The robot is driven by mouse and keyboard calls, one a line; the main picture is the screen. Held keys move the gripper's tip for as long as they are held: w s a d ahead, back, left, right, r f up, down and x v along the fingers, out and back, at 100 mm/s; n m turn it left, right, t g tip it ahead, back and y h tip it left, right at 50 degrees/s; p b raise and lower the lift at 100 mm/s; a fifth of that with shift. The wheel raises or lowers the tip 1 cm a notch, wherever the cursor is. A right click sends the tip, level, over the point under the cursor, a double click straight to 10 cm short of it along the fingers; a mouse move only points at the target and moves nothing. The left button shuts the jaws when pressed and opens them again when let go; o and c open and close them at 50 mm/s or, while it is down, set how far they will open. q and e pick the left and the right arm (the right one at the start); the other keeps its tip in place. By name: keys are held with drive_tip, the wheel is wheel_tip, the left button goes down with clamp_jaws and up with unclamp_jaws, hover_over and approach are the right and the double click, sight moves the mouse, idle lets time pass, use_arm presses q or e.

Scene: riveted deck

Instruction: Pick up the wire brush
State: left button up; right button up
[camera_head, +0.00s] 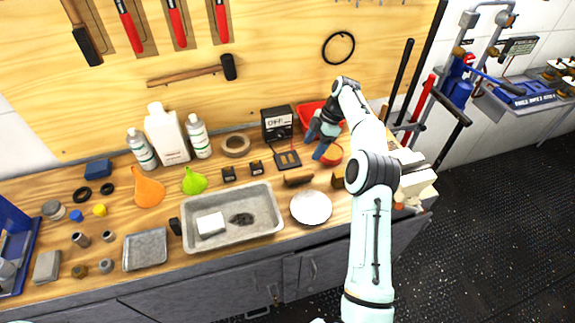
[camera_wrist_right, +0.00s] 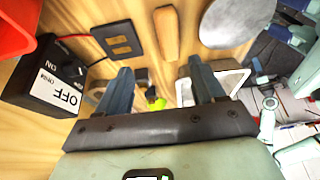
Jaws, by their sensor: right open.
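A small brown wooden piece (camera_head: 298,181) lies on the bench between a black pad and a round pale plate. It seems to be the wire brush; I cannot make out bristles. In the right wrist view the wooden piece (camera_wrist_right: 166,33) shows beyond the fingertips, apart from them. My right gripper (camera_head: 315,143) is above the back of the bench, beside the red bins. It is open, with nothing held between its fingers (camera_wrist_right: 160,68). My left gripper is not in view.
A black switch box (camera_head: 277,123) stands close left of my right gripper, with the black pad (camera_head: 287,160) in front. The plate (camera_head: 311,207) and a grey metal tray (camera_head: 266,229) lie nearer the front edge. A red bin (camera_head: 307,112) is behind.

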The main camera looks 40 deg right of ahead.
sight(301, 173)
drive_tip(key=shift+s+a+f, duration=0.15)
drive_tip(key=shift+s+f, duration=0.05)
drive_tip(key=shift+f, duration=0.3)
drive_tip(key=x, duration=0.7)
drive_tip(key=shift+s+a, duration=0.15)
drive_tip(key=x, duration=0.4)
drive_tip(key=shift+s+a, duration=0.35)
drive_tip(key=shift+w+a+f, duration=0.15)
drive_tip(key=shift+w+f, duration=0.05)
drive_tip(key=shift+f, duration=0.2)
drive_tip(key=c, duration=1.1)
